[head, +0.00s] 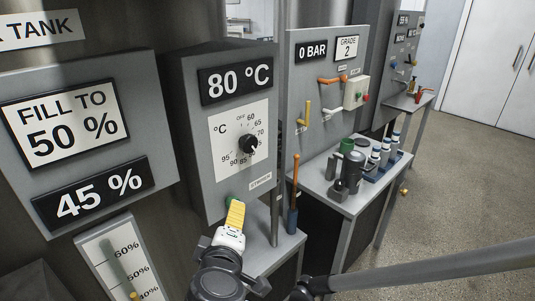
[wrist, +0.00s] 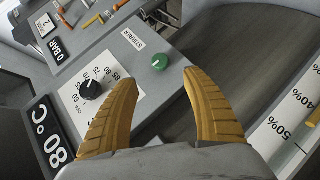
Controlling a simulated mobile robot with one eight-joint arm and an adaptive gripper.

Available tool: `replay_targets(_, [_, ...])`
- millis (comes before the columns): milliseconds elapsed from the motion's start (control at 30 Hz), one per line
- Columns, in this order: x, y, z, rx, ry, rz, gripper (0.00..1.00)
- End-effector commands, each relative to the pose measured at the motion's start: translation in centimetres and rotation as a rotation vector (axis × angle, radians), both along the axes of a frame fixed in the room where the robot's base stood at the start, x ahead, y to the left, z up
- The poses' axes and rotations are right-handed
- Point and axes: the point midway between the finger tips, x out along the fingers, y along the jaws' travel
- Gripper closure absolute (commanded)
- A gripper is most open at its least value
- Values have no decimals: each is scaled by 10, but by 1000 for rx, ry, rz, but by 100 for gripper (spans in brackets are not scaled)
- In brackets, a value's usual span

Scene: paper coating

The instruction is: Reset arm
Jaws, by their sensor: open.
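My gripper (head: 236,204) is in front of the lower part of the grey temperature panel (head: 203,140) in the head view. In the wrist view its two yellow fingers (wrist: 158,75) are spread apart with nothing held between them. A green button (wrist: 159,62) by the STIRRER label shows between the fingertips. In the head view the button is mostly hidden behind my gripper. The black temperature knob (head: 249,143) is above my gripper, and it shows left of the fingers in the wrist view (wrist: 91,89). The panel display (head: 236,82) reads 80 °C.
The tank panel (head: 88,110) on the left reads FILL TO 50 % and 45 %. An orange-handled tool (head: 294,190) stands upright right of my gripper. A side table (head: 342,202) holds a dark device and several bottles. Open floor (head: 455,180) lies at right.

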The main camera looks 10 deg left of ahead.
Motion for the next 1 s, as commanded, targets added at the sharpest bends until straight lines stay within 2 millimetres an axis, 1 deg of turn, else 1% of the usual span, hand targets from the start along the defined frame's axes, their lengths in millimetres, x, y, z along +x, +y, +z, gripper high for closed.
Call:
replay_targets(100, [0, 0, 0, 0, 0, 0, 43])
replay_targets(167, [2, -4, 0, 3, 6, -9, 43])
replay_targets(233, [7, -19, 0, 18, 31, -40, 43])
replay_targets(267, [10, -31, -1, 29, 48, -64, 43])
replay_targets(367, [19, -89, -4, 97, 143, -185, 43])
replay_targets(400, [20, -118, -6, 138, 192, -248, 43])
replay_targets(467, [16, -162, -10, 212, 266, -348, 43])
replay_targets(500, [10, -190, -12, 268, 313, -413, 43])
replay_targets(567, [-3, -227, -16, 358, 378, -509, 43])
replay_targets(600, [-13, -248, -18, 421, 416, -569, 43])
replay_targets(700, [-41, -288, -22, 578, 490, -696, 43])
replay_targets(800, [-64, -310, -24, 713, 535, -787, 43])
replay_targets(833, [-69, -314, -24, 747, 545, -808, 43])
replay_targets(900, [-79, -321, -24, 809, 559, -842, 43])
replay_targets(1000, [-86, -324, -24, 859, 570, -866, 43])
